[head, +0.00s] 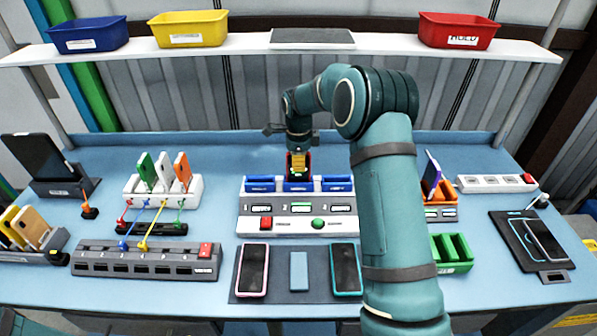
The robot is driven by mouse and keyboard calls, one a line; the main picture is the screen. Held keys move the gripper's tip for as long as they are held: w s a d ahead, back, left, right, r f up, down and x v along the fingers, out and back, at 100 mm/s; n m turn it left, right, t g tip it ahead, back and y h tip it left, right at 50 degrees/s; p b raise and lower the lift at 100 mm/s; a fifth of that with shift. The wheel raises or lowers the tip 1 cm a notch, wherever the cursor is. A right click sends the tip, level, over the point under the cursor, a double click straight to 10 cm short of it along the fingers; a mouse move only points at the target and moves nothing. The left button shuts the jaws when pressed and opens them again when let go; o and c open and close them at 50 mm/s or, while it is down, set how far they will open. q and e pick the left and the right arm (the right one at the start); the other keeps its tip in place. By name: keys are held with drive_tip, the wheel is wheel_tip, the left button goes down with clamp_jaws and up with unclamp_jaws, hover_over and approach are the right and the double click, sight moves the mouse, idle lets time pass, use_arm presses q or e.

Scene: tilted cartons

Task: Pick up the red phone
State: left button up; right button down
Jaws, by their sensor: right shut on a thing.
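My right gripper (299,160) reaches down at the middle of the table, over the middle of three blue slots (298,185) at the back of a grey-white test station. It is shut on a small red thing (290,168), which looks like the red phone. Yellow parts and the gripper hide much of it. It stands about upright at the middle slot; I cannot tell whether it still touches the slot. A phone with a pink-red rim (252,270) lies flat on a dark mat in front. My left gripper is out of view.
A teal-rimmed phone (345,269) and a blue-grey block (299,271) lie on the mat. A white rack (161,188) holds several phones at left. An orange holder (438,191) and green rack (451,253) stand right of my arm. Bins (188,28) line the shelf above.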

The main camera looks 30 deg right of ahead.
wheel_tip(320, 180, up, 10)
idle(0.6)
drive_tip(key=shift+r+p, duration=0.75)
drive_tip(key=shift+p, duration=0.2)
idle(0.5)
wheel_tip(320, 180, up, 7)
drive_tip(key=p, duration=0.3)
drive_tip(key=shift+r, duration=0.2)
idle(0.4)
drive_tip(key=shift+f, duration=0.1)
